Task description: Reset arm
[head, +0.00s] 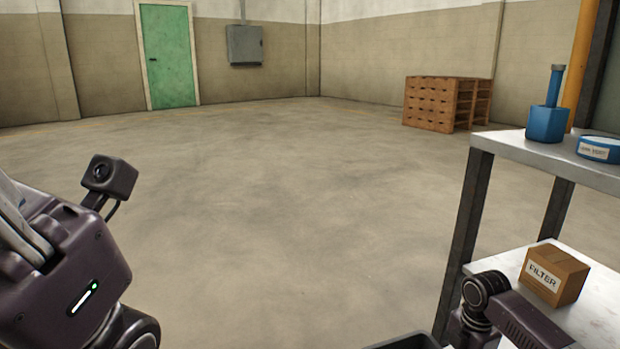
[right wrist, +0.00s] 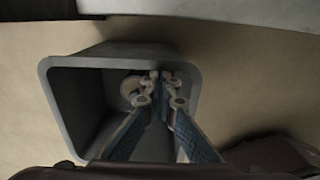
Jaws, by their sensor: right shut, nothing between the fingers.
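My right gripper (right wrist: 162,85) shows in the right wrist view with its blue-sided fingers together and nothing between them. It is above the open mouth of a grey bin (right wrist: 52,105). A pale round thing, partly hidden by the fingers, shows inside the bin. In the head view part of my right arm (head: 515,318) is at the lower right, in front of the shelf; its gripper is out of that picture. My left arm (head: 75,265) is at the lower left, and its fingers are not in view.
A metal shelf unit (head: 500,147) stands at the right. It bears a blue container with an upright handle (head: 547,118), a blue round item (head: 598,150) and a FILTER box (head: 553,275). Wooden crates (head: 430,103) stand far back. The middle floor is clear.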

